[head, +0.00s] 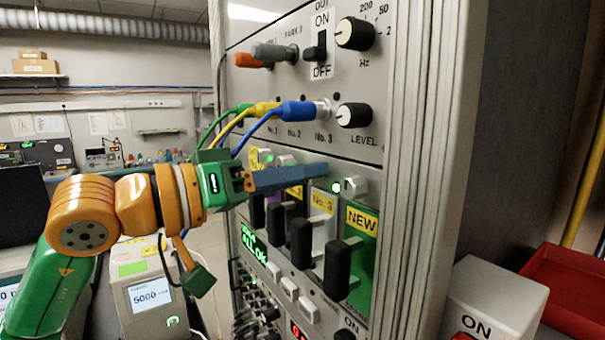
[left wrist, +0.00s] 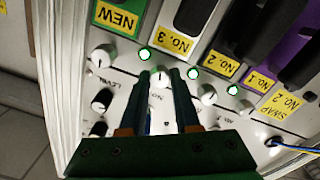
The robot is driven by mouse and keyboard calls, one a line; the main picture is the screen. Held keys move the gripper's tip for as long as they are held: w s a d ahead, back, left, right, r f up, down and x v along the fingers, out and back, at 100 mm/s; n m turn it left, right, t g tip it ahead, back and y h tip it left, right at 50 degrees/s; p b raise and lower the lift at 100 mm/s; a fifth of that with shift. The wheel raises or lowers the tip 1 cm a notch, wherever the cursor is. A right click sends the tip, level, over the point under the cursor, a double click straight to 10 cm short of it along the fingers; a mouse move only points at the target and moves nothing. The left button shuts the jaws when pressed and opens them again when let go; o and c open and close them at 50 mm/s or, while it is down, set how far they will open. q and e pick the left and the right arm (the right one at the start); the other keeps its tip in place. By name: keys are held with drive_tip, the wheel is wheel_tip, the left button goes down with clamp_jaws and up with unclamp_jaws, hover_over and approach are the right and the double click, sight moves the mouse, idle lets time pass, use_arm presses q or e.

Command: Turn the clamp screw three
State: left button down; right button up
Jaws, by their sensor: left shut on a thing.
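The instrument panel has a row of clamp screws above its numbered modules. In the left wrist view, the round silver screw above the No. 3 label (left wrist: 175,43), clamp screw three (left wrist: 160,79), sits between the fingertips of my left gripper (left wrist: 160,76). Its face shows a dark line. In the head view, the dark blue-grey fingers of my left gripper (head: 322,171) reach the panel just above the yellow No. 3 label (head: 322,205) and hide that screw. The gripper is shut on it. My right gripper is not in view.
Neighbouring screws are close: the NEW module's screw (head: 355,187) and the No. 2 screw (left wrist: 207,94). Black module handles (head: 338,268) stick out below. Cables with a blue plug (head: 298,111) hang just above my fingers. Green lights (left wrist: 193,73) glow between the screws.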

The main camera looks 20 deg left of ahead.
use_arm(q)
drive_tip(key=shift+f+m, duration=0.15)
drive_tip(key=shift+m, duration=0.45)
drive_tip(key=c, duration=0.6)
unclamp_jaws()
drive_tip(key=shift+s, duration=0.1)
drive_tip(key=shift+c, duration=0.2)
drive_tip(key=shift+s+a, duration=0.1)
drive_tip(key=shift+a, duration=0.1)
drive_tip(key=b+v, duration=0.3)
drive_tip(key=v, duration=0.4)
